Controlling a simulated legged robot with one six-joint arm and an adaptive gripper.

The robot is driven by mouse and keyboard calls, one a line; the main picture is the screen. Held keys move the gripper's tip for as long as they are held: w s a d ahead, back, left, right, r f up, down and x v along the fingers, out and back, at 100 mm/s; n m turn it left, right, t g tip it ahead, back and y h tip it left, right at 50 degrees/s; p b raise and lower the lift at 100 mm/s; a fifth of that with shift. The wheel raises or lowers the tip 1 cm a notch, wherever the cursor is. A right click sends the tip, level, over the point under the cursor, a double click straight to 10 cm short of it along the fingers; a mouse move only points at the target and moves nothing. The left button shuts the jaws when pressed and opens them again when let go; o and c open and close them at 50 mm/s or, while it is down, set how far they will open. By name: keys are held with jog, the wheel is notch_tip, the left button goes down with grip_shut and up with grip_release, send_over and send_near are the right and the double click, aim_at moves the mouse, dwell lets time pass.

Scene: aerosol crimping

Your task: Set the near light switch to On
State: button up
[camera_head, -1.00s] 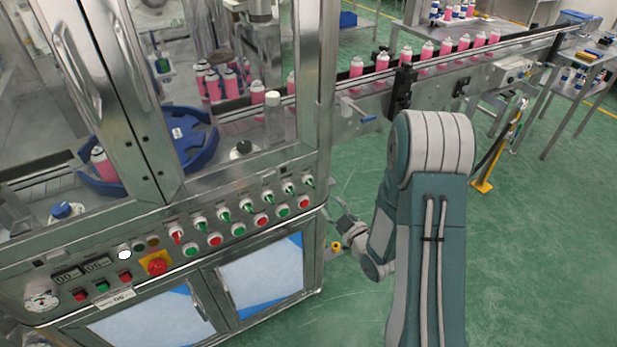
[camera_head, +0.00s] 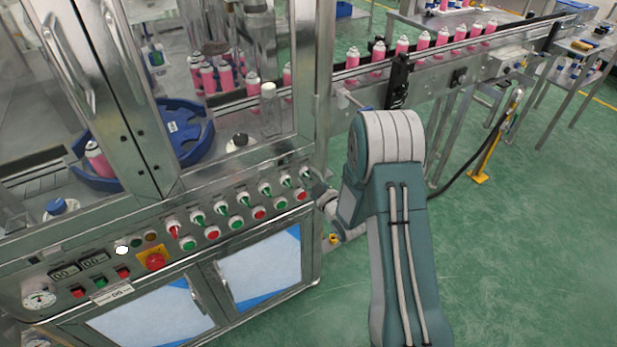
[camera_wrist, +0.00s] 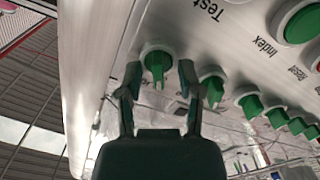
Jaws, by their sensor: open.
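A row of rotary switches runs along the machine's control panel. Most have green handles, and one (camera_head: 173,229) is red. My gripper (camera_wrist: 160,82) is open in the wrist view. Its two fingers stand either side of the green switch at the end of the row (camera_wrist: 157,65), with a gap on both sides. That switch's handle points down in the wrist view. In the head view the end switch (camera_head: 305,173) is at the right of the panel. My wrist is beside it, and the fingers cannot be made out there. I cannot read which switch is the near light.
Red and green push buttons line the panel below the switches, including a green one (camera_wrist: 299,22) labelled Index. An emergency stop (camera_head: 155,261) is at the left. Pink cans (camera_head: 423,40) stand on the conveyor behind my arm.

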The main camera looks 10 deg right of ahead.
grip_shut()
jog(key=shift+m, duration=0.4)
jog(key=m, duration=0.5)
jog(key=shift+d+m, duration=0.2)
jog(key=shift+m, duration=0.2)
jog(key=m, duration=0.5)
jog(key=shift+w+d, duration=0.1)
jog(key=shift+m, duration=0.3)
grip_release()
